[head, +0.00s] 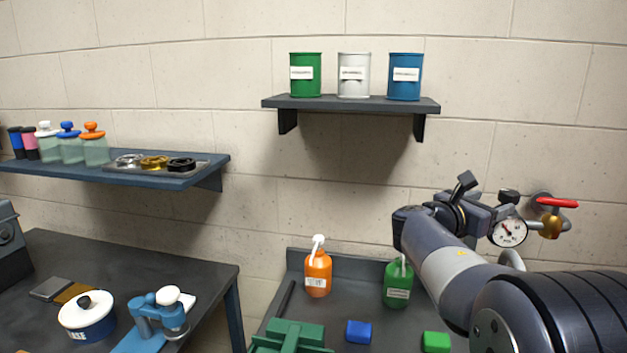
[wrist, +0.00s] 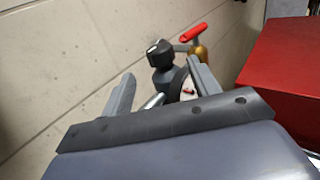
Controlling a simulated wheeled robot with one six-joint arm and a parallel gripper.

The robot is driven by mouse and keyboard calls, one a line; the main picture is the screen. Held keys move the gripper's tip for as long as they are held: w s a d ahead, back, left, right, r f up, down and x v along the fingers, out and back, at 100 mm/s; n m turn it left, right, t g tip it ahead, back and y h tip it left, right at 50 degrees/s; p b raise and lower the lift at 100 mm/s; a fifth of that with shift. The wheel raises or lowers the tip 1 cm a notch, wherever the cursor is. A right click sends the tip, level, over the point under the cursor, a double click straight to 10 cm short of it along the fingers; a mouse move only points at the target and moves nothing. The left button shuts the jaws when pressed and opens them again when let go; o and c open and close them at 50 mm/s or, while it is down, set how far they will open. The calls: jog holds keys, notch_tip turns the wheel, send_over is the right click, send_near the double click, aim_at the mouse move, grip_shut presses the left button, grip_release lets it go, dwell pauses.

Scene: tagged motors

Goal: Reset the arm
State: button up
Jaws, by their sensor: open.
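My arm reaches up from the lower right of the head view, and my gripper (head: 468,184) is at its far end, close to the wall beside a pressure gauge (head: 508,232). In the wrist view the two fingers of my gripper (wrist: 157,88) stand wide apart with nothing held between them. Beyond the fingers I see a black knob (wrist: 159,53) and a valve with a red handle (wrist: 207,32) on brass. The red-handled valve also shows in the head view (head: 556,203). No tagged motor can be made out.
A dark shelf (head: 350,104) holds green, white and blue cans. A blue shelf (head: 110,172) at left holds jars and a tray of rings. Orange (head: 318,274) and green (head: 397,288) pump bottles stand on the bench below. A red box (wrist: 285,75) is at right in the wrist view.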

aim_at(504, 197)
jog(key=p+x, duration=0.1)
jog(key=x, duration=0.7)
jog(key=shift+w+d, duration=0.1)
jog(key=shift+d, duration=0.2)
jog(key=shift+f+n+t+b, duration=0.15)
jog(key=shift+n+t+b, duration=0.2)
jog(key=shift+t, duration=0.15)
jog(key=shift+a+y, duration=0.15)
jog(key=shift+y, duration=0.15)
jog(key=shift+n+t+y, duration=0.3)
jog(key=shift+n+t, duration=0.05)
jog(key=shift+t, duration=0.15)
jog(key=shift+b, duration=0.3)
jog(key=shift+r+g+p, duration=0.25)
jog(key=shift+g+p, duration=0.15)
jog(key=shift+p, duration=0.15)
